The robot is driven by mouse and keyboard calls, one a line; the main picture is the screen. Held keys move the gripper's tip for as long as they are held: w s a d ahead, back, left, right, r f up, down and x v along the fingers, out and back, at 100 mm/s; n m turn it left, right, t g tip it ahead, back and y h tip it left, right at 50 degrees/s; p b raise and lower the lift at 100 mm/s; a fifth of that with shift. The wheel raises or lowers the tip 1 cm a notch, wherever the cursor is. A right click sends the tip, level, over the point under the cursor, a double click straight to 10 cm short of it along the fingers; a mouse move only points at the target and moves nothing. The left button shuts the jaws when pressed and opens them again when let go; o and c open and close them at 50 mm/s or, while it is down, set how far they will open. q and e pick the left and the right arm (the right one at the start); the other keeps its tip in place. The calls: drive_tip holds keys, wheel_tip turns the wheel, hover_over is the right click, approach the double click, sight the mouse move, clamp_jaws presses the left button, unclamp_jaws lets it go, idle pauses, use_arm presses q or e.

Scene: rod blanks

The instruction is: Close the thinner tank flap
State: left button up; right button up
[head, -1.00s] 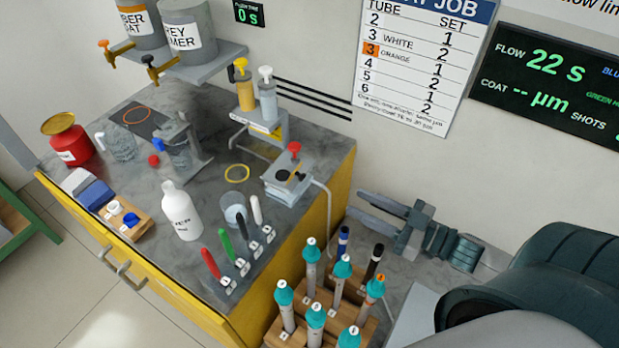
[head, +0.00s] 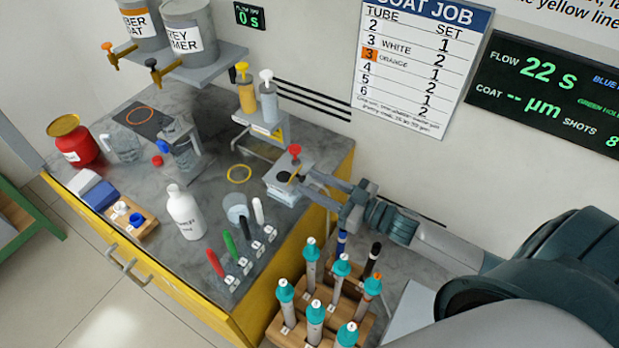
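The thinner tank appears to be the small grey box (head: 279,190) at the right end of the bench. A red knob (head: 295,149) stands up at its back. A small dark round spot (head: 284,176) shows on its top; I cannot tell whether this is the flap or an opening. My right gripper (head: 300,177) reaches in from the right, its two fingers apart, with the tips at the right side of the tank top. I cannot tell whether they touch it. The fingers hide part of that side. My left gripper is not in view.
A wooden rack (head: 322,310) of teal-capped tubes stands below my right arm. Black and blue markers stand beside it. A pump stand (head: 262,128) is behind the tank, and a glass beaker (head: 236,208) and white bottle (head: 184,212) are to its left.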

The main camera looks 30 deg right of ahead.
drive_tip(key=shift+x, duration=0.85)
drive_tip(key=shift+c, duration=0.6)
clamp_jaws()
drive_tip(key=shift+r+p, duration=0.1)
drive_tip(key=shift+p, duration=0.2)
